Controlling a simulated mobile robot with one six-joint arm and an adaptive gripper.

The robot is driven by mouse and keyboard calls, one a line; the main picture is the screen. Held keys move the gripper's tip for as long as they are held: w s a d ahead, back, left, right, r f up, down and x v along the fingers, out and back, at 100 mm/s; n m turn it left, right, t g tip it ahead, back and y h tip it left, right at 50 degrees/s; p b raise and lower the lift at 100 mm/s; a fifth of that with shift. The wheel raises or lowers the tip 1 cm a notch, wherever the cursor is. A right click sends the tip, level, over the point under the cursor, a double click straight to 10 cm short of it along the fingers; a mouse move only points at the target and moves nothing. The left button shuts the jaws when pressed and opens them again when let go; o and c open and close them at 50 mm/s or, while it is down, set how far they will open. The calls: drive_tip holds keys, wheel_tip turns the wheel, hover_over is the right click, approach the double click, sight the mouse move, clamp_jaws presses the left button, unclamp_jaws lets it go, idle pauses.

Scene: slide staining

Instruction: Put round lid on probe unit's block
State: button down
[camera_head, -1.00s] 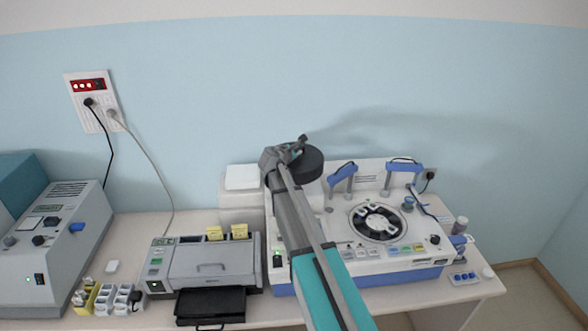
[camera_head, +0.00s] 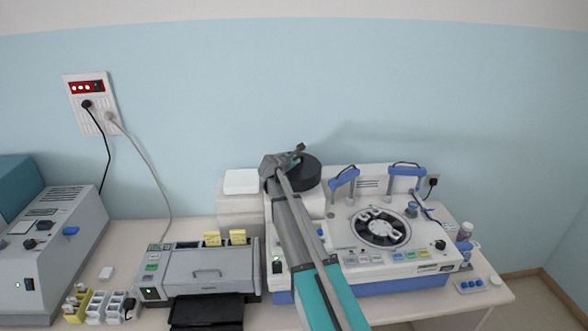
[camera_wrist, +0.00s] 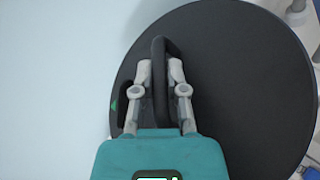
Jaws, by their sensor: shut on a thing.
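The round lid is a black disc (camera_head: 308,176) with an upright handle, held in the air at the back left of the probe unit in the head view. In the wrist view the lid (camera_wrist: 235,90) fills the right half. My gripper (camera_wrist: 160,78) is shut on the lid's black handle (camera_wrist: 160,62). In the head view my gripper (camera_head: 284,160) is partly hidden by my own arm. The probe unit (camera_head: 420,278) is a white machine with a blue base and a round black-and-white rotor (camera_head: 380,228) in its top. My arm and the lid cover its left part, so I cannot make out the block there.
Two blue-topped handles (camera_head: 343,176) (camera_head: 406,171) rise at the unit's rear. A white box (camera_head: 241,182) stands to its left. A grey device (camera_head: 206,272) with yellow tabs sits further left. Small bottles (camera_head: 465,231) stand at the right table edge. The wall is close behind.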

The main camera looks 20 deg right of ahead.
drive_tip(key=shift+f, duration=0.1)
drive_tip(key=shift+w+d+f+b, duration=0.1)
drive_tip(key=shift+w+f+b, duration=0.3)
drive_tip(key=shift+f+b, duration=0.15)
wheel_tip(320, 180, down, 3)
drive_tip(key=b, duration=0.3)
drive_tip(key=shift+r, duration=0.1)
drive_tip(key=c, duration=0.7)
unclamp_jaws()
drive_tip(key=shift+r, duration=0.1)
drive_tip(key=p+v, duration=0.4)
drive_tip(key=v, duration=0.8)
